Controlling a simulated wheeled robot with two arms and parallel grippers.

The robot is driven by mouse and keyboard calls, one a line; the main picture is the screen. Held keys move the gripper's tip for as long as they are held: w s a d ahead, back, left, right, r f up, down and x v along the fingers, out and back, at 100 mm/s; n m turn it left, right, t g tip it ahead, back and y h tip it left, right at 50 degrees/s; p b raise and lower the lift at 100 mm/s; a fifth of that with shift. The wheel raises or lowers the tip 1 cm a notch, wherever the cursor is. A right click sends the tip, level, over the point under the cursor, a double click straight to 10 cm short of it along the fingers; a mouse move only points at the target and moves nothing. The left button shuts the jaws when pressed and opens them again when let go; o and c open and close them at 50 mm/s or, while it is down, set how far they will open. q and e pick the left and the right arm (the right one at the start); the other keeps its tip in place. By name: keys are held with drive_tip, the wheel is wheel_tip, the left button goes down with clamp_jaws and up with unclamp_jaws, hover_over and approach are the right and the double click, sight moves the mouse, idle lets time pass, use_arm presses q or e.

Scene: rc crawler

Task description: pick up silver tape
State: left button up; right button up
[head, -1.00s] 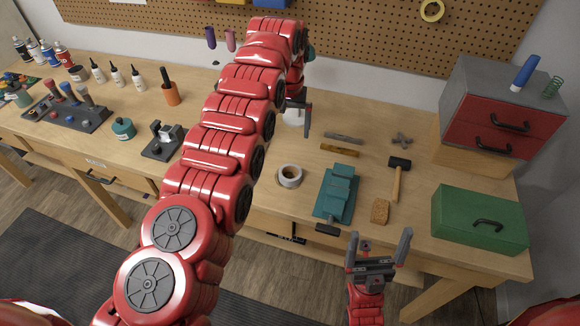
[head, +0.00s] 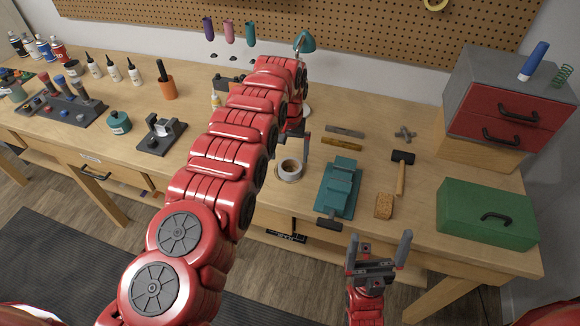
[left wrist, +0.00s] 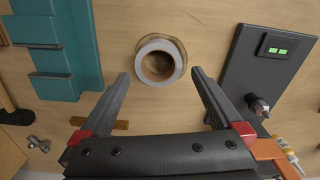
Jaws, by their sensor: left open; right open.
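The silver tape (head: 290,178) is a pale grey roll with a brown core, lying flat on the wooden workbench near its front edge. In the left wrist view the tape (left wrist: 160,44) is centred just beyond the fingertips. My left gripper (head: 299,142) is open and empty, above and slightly behind the tape in the head view, partly hidden by my own red arm. In the left wrist view my left gripper (left wrist: 160,76) has its fingers wide apart, with nothing between them. My right gripper (head: 380,240) is open and empty in front of the bench.
A teal vise (head: 338,190) stands right of the tape. A dark panel with green lights (left wrist: 265,75) lies beside the tape in the wrist view.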

sight(290, 166)
use_arm(q)
drive_tip(key=shift+s+f+p, duration=0.15)
drive_tip(key=shift+f+p, duration=0.1)
drive_tip(key=shift+p, duration=0.1)
drive_tip(key=f, duration=0.1)
drive_tip(key=f+p, duration=0.1)
drive_tip(key=f, duration=0.1)
drive_tip(key=shift+s+f, duration=0.15)
drive_tip(key=shift+s, duration=0.1)
drive_tip(key=shift+w+d+f, duration=0.1)
drive_tip(key=shift+f, duration=0.4)
drive_tip(key=c, duration=1.1)
